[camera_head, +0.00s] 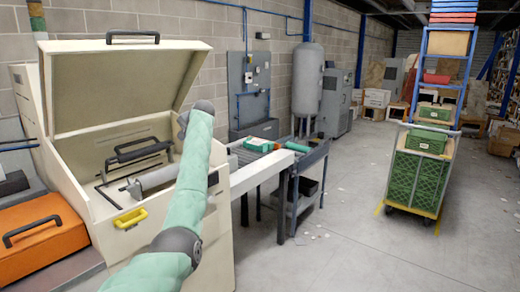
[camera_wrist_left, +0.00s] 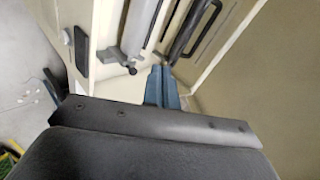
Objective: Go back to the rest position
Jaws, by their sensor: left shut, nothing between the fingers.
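In the left wrist view my left gripper (camera_wrist_left: 161,72) shows as two blue-grey fingers. They lie together, shut, with nothing between them. It points into the open beige box (camera_wrist_left: 208,68), apart from the black handle bar (camera_wrist_left: 192,30) and grey cylinder (camera_wrist_left: 138,25) there. In the head view my mint-green arm rises in front of the open box (camera_head: 185,250). It hides the gripper there. My right gripper is in neither view.
The box lid (camera_head: 130,80) stands raised behind the arm. An orange case (camera_head: 40,235) is at the left. A roller table (camera_head: 270,160) stands right of the box. A cart with green crates (camera_head: 418,180) is at the right. The floor between is mostly clear.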

